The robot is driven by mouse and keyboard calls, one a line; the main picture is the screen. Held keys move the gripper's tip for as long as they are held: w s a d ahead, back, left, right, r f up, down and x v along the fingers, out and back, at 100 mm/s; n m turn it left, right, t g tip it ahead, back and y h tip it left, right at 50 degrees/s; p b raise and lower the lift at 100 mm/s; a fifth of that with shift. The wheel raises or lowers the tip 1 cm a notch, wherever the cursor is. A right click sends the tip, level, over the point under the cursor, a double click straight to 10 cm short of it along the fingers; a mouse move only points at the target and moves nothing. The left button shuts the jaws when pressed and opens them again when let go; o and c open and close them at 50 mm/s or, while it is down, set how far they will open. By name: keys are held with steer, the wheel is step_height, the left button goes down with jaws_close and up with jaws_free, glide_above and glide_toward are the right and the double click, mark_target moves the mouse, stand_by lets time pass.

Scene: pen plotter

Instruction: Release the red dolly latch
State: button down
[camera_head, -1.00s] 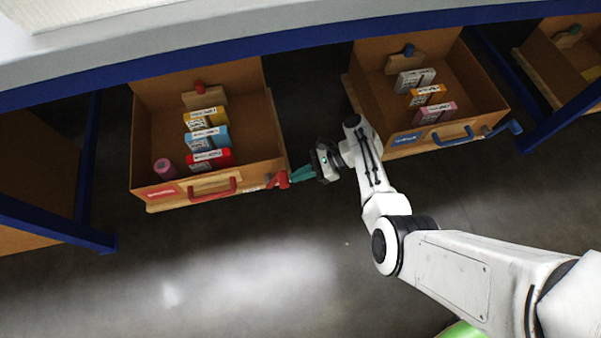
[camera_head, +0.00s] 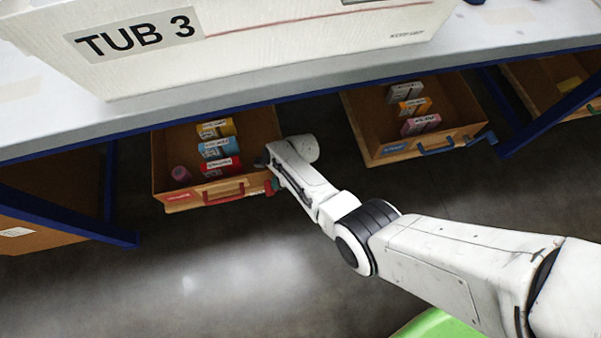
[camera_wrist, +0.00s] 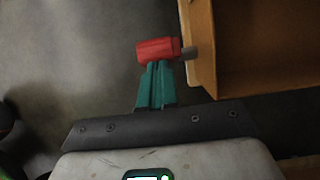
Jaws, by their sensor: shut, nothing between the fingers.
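The red latch (camera_wrist: 157,49) shows in the wrist view as a red block on a short grey pin at the side of a wooden dolly box (camera_wrist: 203,45). My gripper (camera_wrist: 154,68) has teal fingers closed together, with their tips at the lower edge of the latch; whether they touch cannot be told. In the head view the red-handled dolly (camera_head: 206,196) stands under the table at left, holding several cartons and a pink cylinder. My arm covers most of the gripper there. A bit of the red latch (camera_head: 269,187) shows at the dolly's right front corner.
A second dolly with a blue handle and blue latch (camera_head: 486,139) stands to the right. The table edge (camera_head: 150,128) and a white tub labelled TUB 3 (camera_head: 260,50) are above. Blue table legs (camera_head: 125,238) flank the dollies. The floor in front is clear.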

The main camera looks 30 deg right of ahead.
mark_target(267, 188)
steer(key=a+h, duration=0.1)
steer(key=w+a+g+h, duration=0.1)
steer(key=a, duration=0.1)
steer(key=shift+f+h+b, duration=0.15)
steer(key=shift+h+b, duration=0.15)
steer(key=shift+b, duration=0.1)
steer(key=shift+w+a, duration=0.15)
steer(key=shift+a, duration=0.45)
steer(key=shift+d+r+p, duration=0.3)
steer(key=shift+r, duration=0.15)
step_height(267, 188, up, 12)
steer(key=s+d+p, duration=0.1)
steer(key=d+p, duration=0.1)
steer(key=p, duration=0.7)
steer(key=shift+d+f, duration=0.15)
steer(key=shift+d, duration=0.25)
